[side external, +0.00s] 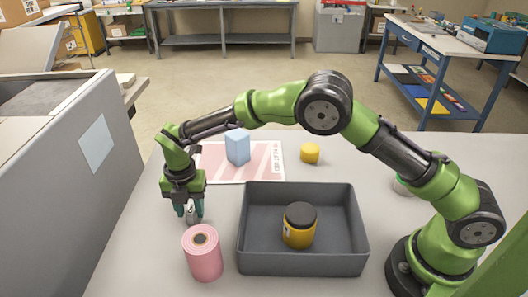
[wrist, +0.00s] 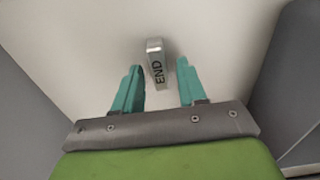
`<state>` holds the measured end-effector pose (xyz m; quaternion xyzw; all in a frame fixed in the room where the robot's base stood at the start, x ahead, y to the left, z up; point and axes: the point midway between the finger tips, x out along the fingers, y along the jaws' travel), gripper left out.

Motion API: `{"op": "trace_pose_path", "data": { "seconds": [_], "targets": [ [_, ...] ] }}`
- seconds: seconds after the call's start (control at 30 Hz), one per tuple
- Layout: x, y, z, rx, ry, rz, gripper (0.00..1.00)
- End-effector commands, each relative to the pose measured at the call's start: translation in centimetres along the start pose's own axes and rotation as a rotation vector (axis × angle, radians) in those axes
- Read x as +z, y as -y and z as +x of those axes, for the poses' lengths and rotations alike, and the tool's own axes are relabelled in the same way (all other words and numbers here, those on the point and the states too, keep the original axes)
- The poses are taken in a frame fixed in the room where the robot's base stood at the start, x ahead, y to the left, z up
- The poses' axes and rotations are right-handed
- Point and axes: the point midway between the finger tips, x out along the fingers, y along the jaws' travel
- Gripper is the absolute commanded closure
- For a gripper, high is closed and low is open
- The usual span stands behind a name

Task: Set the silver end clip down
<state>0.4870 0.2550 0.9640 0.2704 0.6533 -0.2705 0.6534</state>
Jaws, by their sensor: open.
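The silver end clip (wrist: 156,62) is a small metal piece marked "END". In the wrist view it lies on the pale table between and slightly beyond my fingertips. My gripper (wrist: 160,80) is open, with its teal fingers on either side of the clip and a visible gap to each. In the side external view my gripper (side external: 192,212) points down, low over the table, behind the pink roll. The clip (side external: 192,217) shows there as a small grey piece between the fingers, partly hidden by them.
A pink roll (side external: 204,262) stands close in front of my gripper. A grey tray (side external: 255,262) holding a dark-lidded yellow jar (side external: 299,233) is to the right. A blue block (side external: 237,147) stands on a pink-and-white sheet (side external: 212,170) behind. A yellow piece (side external: 310,153) sits farther right. A grey machine (side external: 95,190) borders the left.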

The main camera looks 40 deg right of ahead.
Motion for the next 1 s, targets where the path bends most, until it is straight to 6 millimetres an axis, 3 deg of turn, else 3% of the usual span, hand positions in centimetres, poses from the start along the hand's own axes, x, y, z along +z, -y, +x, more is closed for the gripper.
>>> {"op": "trace_pose_path", "data": {
  "seconds": [0.23,0.6,0.83,1.0],
  "targets": [
    [0.0,-0.1,-1.7,0.005,0.001,0.0,0.59],
    [0.1,-0.1,-9.4,0.005,0.001,0.001,0.59],
    [0.1,0.0,-12.1,0.003,0.0,0.004,0.59],
    [1.1,1.7,-15.0,0.042,0.0,0.154,0.59]
  ]
}}
